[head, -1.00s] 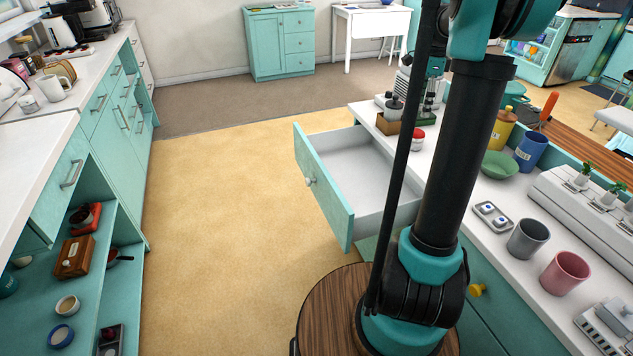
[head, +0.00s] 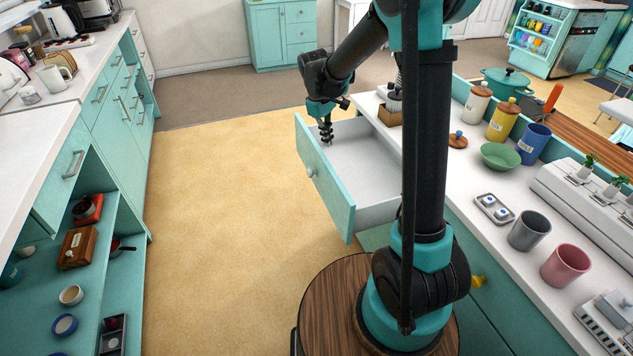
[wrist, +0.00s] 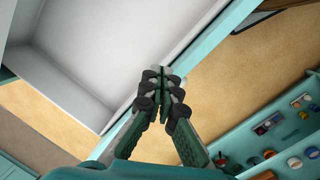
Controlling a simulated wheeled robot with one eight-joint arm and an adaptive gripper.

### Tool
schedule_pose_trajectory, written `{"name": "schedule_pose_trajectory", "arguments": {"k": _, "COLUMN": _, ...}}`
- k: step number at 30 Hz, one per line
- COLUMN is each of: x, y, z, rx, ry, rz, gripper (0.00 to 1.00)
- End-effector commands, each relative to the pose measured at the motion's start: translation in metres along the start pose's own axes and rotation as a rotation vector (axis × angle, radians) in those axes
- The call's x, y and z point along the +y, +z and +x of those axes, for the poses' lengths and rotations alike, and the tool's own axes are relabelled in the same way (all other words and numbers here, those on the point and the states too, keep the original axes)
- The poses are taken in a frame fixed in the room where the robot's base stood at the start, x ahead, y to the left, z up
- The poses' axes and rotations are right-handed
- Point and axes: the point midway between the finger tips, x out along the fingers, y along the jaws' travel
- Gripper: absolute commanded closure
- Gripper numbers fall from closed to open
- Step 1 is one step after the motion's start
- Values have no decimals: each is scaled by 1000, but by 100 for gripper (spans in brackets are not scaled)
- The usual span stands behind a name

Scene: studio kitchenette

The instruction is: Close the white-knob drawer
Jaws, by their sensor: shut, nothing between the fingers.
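The white-knob drawer (head: 328,182) stands pulled out from the counter on the right in the head view. Its teal front faces left and carries a round white knob (head: 311,171). Its white inside looks empty. In the wrist view the drawer's white inside (wrist: 95,50) fills the upper left, with its teal front edge (wrist: 196,52) running diagonally. My gripper (head: 326,138) points down near the far end of the drawer front, by its top edge. The gripper (wrist: 163,78) is shut and empty. I cannot tell whether it touches the drawer.
The counter on the right holds a green bowl (head: 501,156), a grey cup (head: 528,230), a pink cup (head: 565,265) and several canisters. A yellow knob (head: 478,281) shows on another front. Open floor (head: 220,220) lies left of the drawer, before the left cabinets.

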Motion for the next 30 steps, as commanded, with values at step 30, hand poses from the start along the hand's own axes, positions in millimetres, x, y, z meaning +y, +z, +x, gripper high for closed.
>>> {"name": "schedule_pose_trajectory", "arguments": {"k": 30, "x": -114, "y": -31, "z": 98, "rx": -47, "ry": 80, "rz": -1062, "gripper": 100}}
